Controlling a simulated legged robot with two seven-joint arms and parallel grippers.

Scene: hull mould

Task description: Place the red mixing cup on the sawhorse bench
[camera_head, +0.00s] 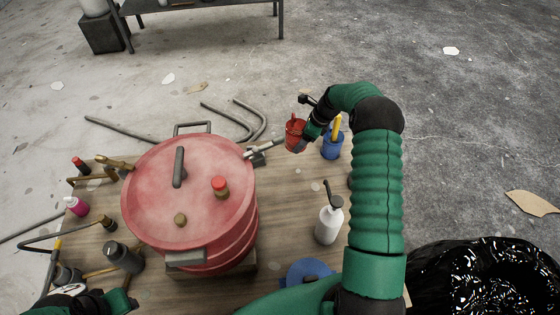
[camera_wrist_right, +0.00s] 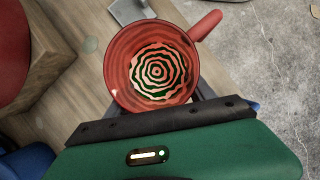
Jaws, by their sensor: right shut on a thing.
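The red mixing cup (camera_head: 294,136) is at the far right corner of the wooden tabletop (camera_head: 300,185). My right gripper (camera_head: 304,143) is shut on it. In the right wrist view I look down into the cup (camera_wrist_right: 118,75), with rings of pale red and dark green inside and its handle at the upper right. The cup hides most of the fingers. Whether its base touches anything is hidden. A bench (camera_head: 200,6) with dark legs stands on the floor at the top left, cut by the frame. Part of my left arm shows at the bottom left; its jaws are unclear.
A large red lidded vessel (camera_head: 215,160) fills the tabletop's middle. A blue cup (camera_head: 332,148) with a yellow handle stands beside my right gripper, and a white pump bottle (camera_head: 329,222) nearer. A black bag (camera_head: 490,275) lies right. Open concrete floor separates tabletop and bench.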

